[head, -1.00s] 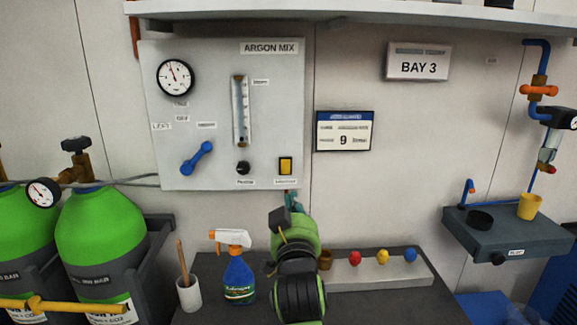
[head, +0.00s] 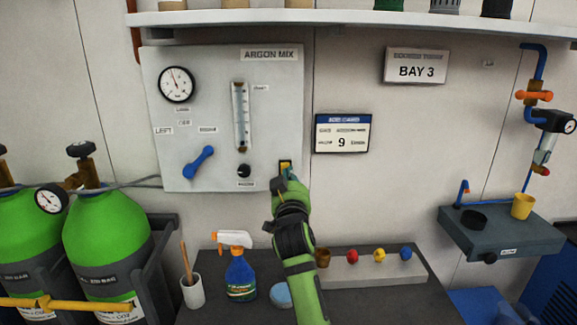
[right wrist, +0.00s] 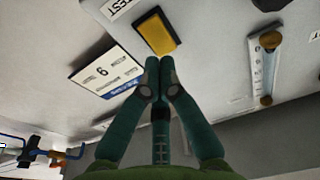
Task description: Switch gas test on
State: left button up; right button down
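The grey ARGON MIX panel (head: 222,60) hangs on the wall. Its yellow rocker switch in a black frame (head: 285,163) sits at the panel's lower right. The switch also shows in the right wrist view (right wrist: 156,29), beside a label ending in "EST". My right gripper (head: 286,174) is just in front of the switch and hides its lower part. In the right wrist view its two fingertips (right wrist: 159,63) are together with nothing between them, close to the switch's edge. I cannot tell whether they touch it. My left gripper is not in view.
The panel also carries a round gauge (head: 176,84), a flow tube (head: 241,115), a blue lever (head: 198,163) and a black knob (head: 245,171). Below stand a spray bottle (head: 240,275) and a strip with coloured knobs (head: 345,272). Green cylinders (head: 105,235) stand left.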

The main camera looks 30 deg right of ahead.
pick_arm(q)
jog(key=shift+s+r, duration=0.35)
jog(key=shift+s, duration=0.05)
pick_arm(e)
jog(key=shift+x, duration=0.9)
